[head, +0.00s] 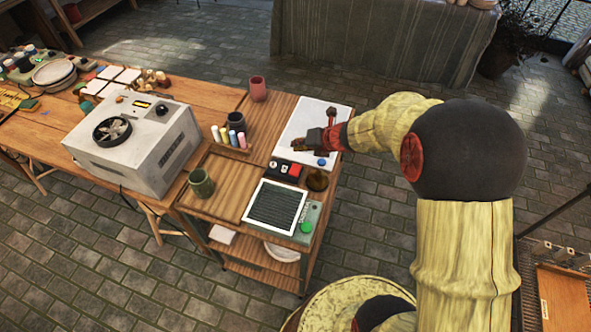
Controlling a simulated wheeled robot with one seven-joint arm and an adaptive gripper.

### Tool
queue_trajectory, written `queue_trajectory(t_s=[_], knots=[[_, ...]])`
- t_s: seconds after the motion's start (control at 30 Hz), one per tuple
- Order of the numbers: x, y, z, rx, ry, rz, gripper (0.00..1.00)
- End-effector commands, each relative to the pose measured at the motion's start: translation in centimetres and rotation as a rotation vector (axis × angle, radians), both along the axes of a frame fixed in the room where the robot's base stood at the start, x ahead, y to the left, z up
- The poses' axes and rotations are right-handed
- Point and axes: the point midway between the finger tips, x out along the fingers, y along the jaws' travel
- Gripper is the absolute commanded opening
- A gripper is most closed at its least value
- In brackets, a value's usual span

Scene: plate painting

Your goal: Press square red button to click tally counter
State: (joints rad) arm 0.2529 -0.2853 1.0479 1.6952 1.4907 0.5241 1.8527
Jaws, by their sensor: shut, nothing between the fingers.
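A square red button (295,170) sits on a small black unit (284,175) on the wooden cart, in front of a white board. The black unit looks like the tally counter, but its display is too small to read. My gripper (299,148) is shut and empty above the white board, a little behind the red button and apart from it. The arm comes in from the right. The fingertips are small and partly blurred in this view.
A white board (298,121) lies behind the unit. A blue round button (321,162) and a dark brown knob-like object (317,179) stand to its right. A dark grilled panel (275,204) and a green button (306,227) are in front. Cups and coloured bottles (232,137) stand left.

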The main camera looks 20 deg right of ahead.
Motion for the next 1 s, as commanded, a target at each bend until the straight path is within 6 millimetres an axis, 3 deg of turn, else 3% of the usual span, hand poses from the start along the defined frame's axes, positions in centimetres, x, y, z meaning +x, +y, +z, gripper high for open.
queue_trajectory(t_s=[0.53,1.0], knots=[[-0.1,0.0,-0.7,0.003,0.002,-0.001,0.00],[-0.1,0.0,-6.3,0.002,0.001,0.000,0.00]])
